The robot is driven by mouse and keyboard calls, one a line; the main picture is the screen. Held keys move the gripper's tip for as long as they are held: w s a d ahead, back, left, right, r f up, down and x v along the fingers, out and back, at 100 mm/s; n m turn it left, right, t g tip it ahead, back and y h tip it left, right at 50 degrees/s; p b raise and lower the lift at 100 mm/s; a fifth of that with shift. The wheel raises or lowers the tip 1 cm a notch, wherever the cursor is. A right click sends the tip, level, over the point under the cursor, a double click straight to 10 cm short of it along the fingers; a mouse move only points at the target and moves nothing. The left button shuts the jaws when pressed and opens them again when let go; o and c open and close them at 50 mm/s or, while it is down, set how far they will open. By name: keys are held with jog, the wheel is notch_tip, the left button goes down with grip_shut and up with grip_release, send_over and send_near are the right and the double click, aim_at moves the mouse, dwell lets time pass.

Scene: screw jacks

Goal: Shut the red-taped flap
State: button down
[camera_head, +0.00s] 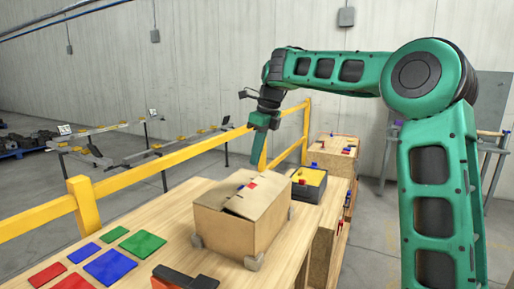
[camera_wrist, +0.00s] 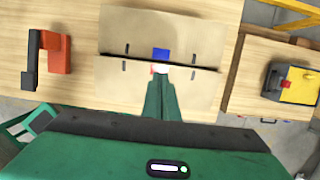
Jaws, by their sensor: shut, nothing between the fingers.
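A brown cardboard box (camera_head: 235,228) stands on the wooden table. Its two top flaps meet along a seam and both lie nearly flat; a small dark gap shows at the near end of the seam. The red-taped flap (camera_head: 266,193) carries a red tape piece (camera_head: 251,185), and the other flap (camera_head: 213,193) carries a blue one (camera_head: 240,187). In the wrist view the blue tape (camera_wrist: 161,54) is clear, while the red tape is mostly hidden behind my gripper (camera_wrist: 162,70). My gripper (camera_head: 254,164) is shut and empty, pointing down over the box, apart from it in the head view.
Red, green and blue flat squares (camera_head: 110,265) lie on the table left of the box. A red and black block-like object (camera_wrist: 55,55) lies near it. A dark box with a yellow top (camera_head: 308,182) stands behind. A yellow railing (camera_head: 150,169) runs along the far side.

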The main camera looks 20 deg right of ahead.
aim_at(249, 185)
jog(key=x, duration=0.7)
jog(key=shift+f, duration=0.15)
jog(key=shift+w+a+f, duration=0.15)
jog(key=shift+f, duration=0.25)
jog(key=shift+w+a+f, duration=0.15)
jog(key=shift+w+f, duration=0.05)
jog(key=shift+f, duration=0.15)
jog(key=shift+r, duration=0.1)
notch_tip(249, 185, up, 13)
jog(key=g+h, duration=0.1)
jog(key=shift+d+r, duration=0.25)
jog(key=shift+d, duration=0.15)
dwell(0.8)
